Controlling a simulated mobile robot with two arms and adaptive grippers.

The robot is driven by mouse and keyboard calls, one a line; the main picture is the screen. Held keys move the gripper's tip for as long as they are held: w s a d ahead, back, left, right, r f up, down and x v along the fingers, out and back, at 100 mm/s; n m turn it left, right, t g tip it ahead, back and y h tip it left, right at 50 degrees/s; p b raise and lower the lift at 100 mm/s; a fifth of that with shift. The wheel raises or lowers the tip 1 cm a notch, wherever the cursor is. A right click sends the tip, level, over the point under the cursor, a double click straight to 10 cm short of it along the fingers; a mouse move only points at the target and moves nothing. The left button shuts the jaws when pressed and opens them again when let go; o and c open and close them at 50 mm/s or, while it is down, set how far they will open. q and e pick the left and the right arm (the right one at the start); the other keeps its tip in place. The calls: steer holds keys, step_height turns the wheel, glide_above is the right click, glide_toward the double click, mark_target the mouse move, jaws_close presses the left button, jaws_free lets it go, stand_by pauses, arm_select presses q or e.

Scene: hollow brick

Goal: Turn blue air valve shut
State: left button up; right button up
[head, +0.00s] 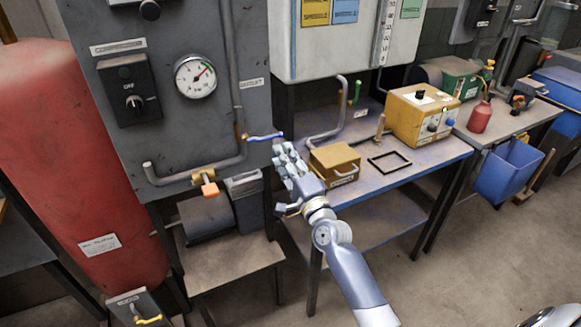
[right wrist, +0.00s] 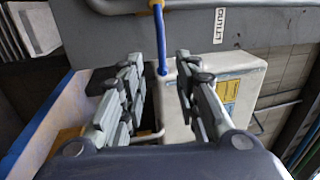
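The blue air valve handle (head: 264,137) sticks out sideways to the right from a brass fitting on the grey pipe at the edge of the compressor panel. My right gripper (head: 284,150) is just below and right of the handle's free end. In the right wrist view the blue handle (right wrist: 161,45) runs from the brass fitting (right wrist: 157,4) toward the gap between the fingers. My right gripper (right wrist: 160,72) is open there, with a finger on each side of the handle's end; no contact shows. My left gripper is not in view.
The grey panel (head: 195,120) carries a gauge (head: 195,77), a knob (head: 136,103) and an orange-handled valve (head: 209,188). A red tank (head: 75,165) stands left. The workbench (head: 390,183) at right holds a brown box (head: 335,162) and a yellow unit (head: 422,113).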

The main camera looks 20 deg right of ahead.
steer(key=s, duration=0.3)
steer(key=shift+s+d+f, duration=0.1)
steer(key=shift+s+f, duration=0.05)
steer(key=shift+f, duration=0.2)
steer(key=shift+f, duration=0.1)
steer(key=s+a+f+n+g, duration=0.1)
steer(key=s+f+n+g, duration=0.15)
steer(key=f, duration=0.95)
steer(key=s+a+f+n+g, duration=0.1)
steer(key=f+n+g, duration=0.2)
steer(key=f, duration=0.8)
steer(key=s+a+f+n+g, duration=0.1)
steer(key=s+f+n+g, duration=0.2)
steer(key=s+f, duration=0.6)
steer(key=s+a+f+n+g, duration=0.15)
steer(key=s+f, duration=0.35)
steer(key=f, duration=0.7)
steer(key=s+f+n+g, duration=0.3)
steer(key=s+f, duration=0.3)
steer(key=s, duration=0.6)
steer(key=s+d+f+n+g, duration=0.1)
steer(key=s+f+n+g, duration=0.2)
steer(key=s, duration=0.9)
steer(key=s+f+n+g, duration=0.3)
steer(key=s+f, duration=0.6)
steer(key=s, duration=0.3)
steer(key=shift+s+d+f+n+h, duration=0.2)
steer(key=shift+d+n+h, duration=0.2)
steer(key=shift+n, duration=0.2)
